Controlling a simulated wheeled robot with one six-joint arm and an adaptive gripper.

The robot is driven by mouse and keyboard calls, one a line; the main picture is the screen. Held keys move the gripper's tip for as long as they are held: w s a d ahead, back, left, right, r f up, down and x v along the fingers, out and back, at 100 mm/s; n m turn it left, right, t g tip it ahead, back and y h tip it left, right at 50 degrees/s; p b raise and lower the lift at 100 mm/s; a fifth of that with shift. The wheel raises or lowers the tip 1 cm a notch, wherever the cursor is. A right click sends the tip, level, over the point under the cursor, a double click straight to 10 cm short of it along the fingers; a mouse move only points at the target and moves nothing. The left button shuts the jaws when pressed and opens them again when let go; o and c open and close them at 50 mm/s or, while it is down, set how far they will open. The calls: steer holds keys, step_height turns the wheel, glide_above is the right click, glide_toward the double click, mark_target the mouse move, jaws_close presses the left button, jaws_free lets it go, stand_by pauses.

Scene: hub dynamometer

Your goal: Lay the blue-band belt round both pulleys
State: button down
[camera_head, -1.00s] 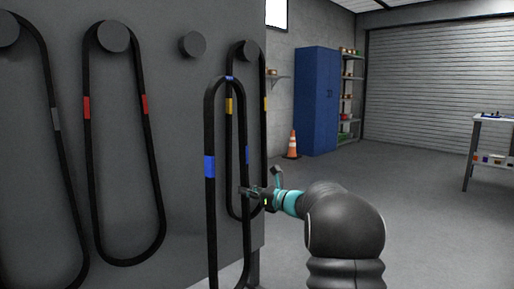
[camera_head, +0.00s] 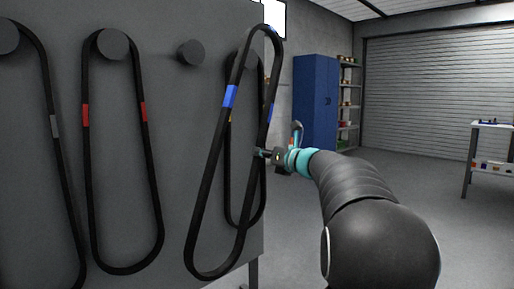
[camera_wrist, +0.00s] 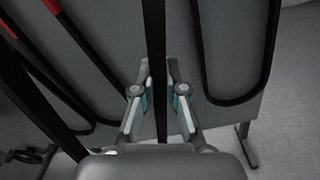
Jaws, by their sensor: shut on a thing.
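The blue-band belt (camera_head: 229,96) is a long black loop with blue bands, held tilted in front of the grey panel, its top leaning right. My gripper (camera_head: 262,153) is shut on the right-hand run of this belt, below its blue band. In the wrist view the belt (camera_wrist: 154,40) runs between the two fingers of my gripper (camera_wrist: 157,88). The belt partly covers the yellow-band belt behind it. No pulleys that I can identify as the task's pair are in view.
The grey panel (camera_head: 130,20) has round pegs. A red-band belt (camera_head: 86,116) and a grey-band belt (camera_head: 56,121) hang there; one peg (camera_head: 190,53) is bare. A blue cabinet (camera_head: 315,100) and a bench (camera_head: 490,125) stand beyond open floor.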

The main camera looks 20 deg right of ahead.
steer(key=shift+s+a+f+m+p, duration=0.25)
steer(key=shift+s+a+m+p, duration=0.6)
steer(key=shift+m, duration=1)
steer(key=shift+s+a+f+m+p, duration=0.25)
steer(key=shift+s+m+p, duration=0.25)
steer(key=shift+s+m, duration=1.1)
steer(key=shift+s+a+f+m+p, duration=0.25)
steer(key=shift+s+a+m+p, duration=0.35)
steer(key=shift+m, duration=1.55)
steer(key=shift+s+d, duration=0.15)
